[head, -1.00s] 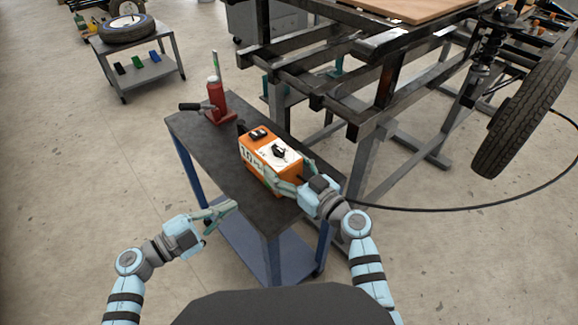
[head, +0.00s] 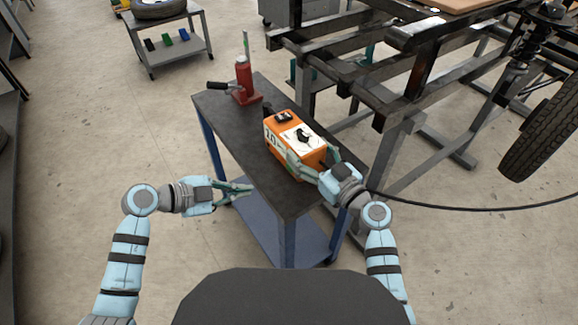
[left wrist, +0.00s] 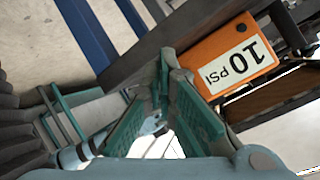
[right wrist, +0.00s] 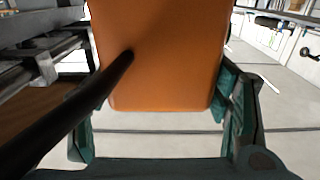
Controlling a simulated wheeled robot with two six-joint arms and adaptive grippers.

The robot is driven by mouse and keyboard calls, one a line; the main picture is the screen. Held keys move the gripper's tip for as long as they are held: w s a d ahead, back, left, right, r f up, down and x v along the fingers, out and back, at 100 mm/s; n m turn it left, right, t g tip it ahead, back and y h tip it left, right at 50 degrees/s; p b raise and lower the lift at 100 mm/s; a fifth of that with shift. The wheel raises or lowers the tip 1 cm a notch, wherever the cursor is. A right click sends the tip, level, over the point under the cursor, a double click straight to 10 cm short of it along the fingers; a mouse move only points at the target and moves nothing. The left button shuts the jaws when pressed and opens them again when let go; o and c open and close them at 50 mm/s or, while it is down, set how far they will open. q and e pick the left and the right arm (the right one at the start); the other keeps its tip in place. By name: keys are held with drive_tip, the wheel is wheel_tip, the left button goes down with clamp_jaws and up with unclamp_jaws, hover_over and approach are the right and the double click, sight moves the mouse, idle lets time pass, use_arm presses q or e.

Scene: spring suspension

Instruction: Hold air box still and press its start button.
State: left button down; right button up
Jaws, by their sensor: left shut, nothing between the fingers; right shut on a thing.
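The orange air box (head: 283,153) stands on the dark top of a small cart, with a white panel, black knob and black switch on its upper face. The left wrist view shows its "10 PSI" label (left wrist: 235,68). My right gripper (head: 313,160) is shut on the box's near right end; in the right wrist view its fingers lie on both sides of the orange body (right wrist: 165,60). My left gripper (head: 250,189) is shut and empty, left of the box beside the cart's edge. I cannot make out which part is the start button.
A red bottle jack (head: 243,82) stands at the cart's far end, its black handle sticking out left. A black hose (head: 470,208) runs right from the box. A metal frame (head: 400,110) stands close on the right. Floor left of the cart is clear.

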sight(271, 184)
use_arm(q)
drive_tip(key=shift+w+d, duration=0.85)
drive_tip(key=shift+d, duration=0.35)
drive_tip(key=shift+w+d, duration=0.85)
drive_tip(key=shift+d, duration=0.35)
drive_tip(key=shift+w+d, duration=0.85)
drive_tip(key=shift+d, duration=0.35)
drive_tip(key=shift+w+d, duration=0.25)
drive_tip(key=shift+d, duration=0.1)
drive_tip(key=shift+w+d, duration=0.25)
drive_tip(key=shift+d, duration=0.15)
drive_tip(key=shift+s+a, duration=0.5)
drive_tip(key=shift+a, duration=0.25)
drive_tip(key=shift+a, duration=0.1)
